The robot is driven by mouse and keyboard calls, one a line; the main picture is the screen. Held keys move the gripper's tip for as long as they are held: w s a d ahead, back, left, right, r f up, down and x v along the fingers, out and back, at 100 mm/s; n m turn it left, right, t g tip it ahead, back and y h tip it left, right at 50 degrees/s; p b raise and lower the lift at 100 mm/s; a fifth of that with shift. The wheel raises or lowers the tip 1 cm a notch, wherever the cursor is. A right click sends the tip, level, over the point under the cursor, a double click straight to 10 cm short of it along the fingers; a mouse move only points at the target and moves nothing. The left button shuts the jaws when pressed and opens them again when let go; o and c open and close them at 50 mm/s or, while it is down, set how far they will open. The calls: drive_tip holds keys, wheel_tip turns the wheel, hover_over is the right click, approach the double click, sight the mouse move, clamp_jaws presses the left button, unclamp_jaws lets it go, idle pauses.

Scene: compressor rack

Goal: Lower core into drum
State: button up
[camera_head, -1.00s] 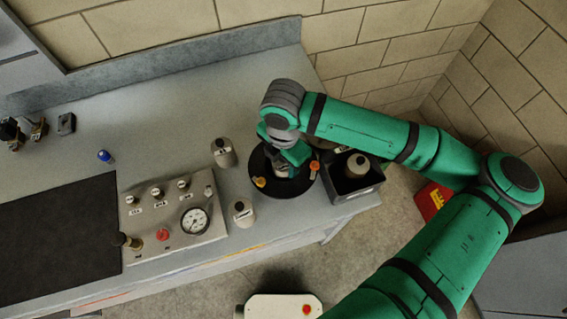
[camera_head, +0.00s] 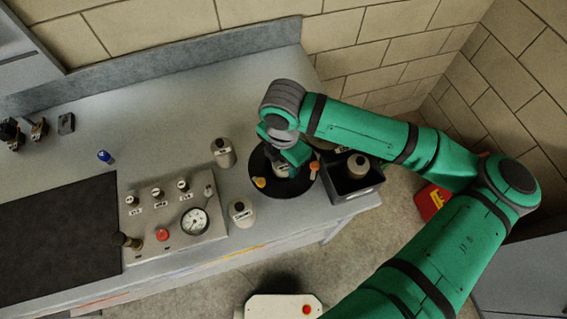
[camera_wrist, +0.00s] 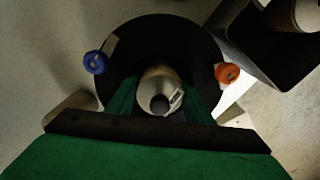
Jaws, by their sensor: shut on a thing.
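The drum (camera_head: 263,189) is a round black vessel at the right end of the bench. It also shows in the wrist view (camera_wrist: 195,45). The core (camera_wrist: 160,82) is a grey metal cylinder with a dark round top and a white label. My gripper (camera_wrist: 160,95) is shut on the core, with green fingers on both sides of it, over the middle of the drum. How deep the core sits is hard to tell; my wrist partly covers it in the head view.
A black open bin (camera_head: 352,188) with a bottle-like canister (camera_head: 358,165) stands right of the drum. Two labelled canisters (camera_head: 223,153) (camera_head: 242,213) stand close on its left. A gauge panel (camera_head: 180,228) lies farther left. The back middle of the bench is clear.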

drive_tip(key=shift+f, duration=0.1)
drive_tip(key=shift+f, duration=0.15)
drive_tip(key=shift+r, duration=0.25)
idle(0.4)
drive_tip(key=shift+f, duration=0.25)
drive_tip(key=shift+r, duration=0.15)
idle(0.5)
drive_tip(key=shift+r, duration=0.1)
idle(1.1)
drive_tip(key=shift+f, duration=0.35)
drive_tip(key=shift+r, duration=0.1)
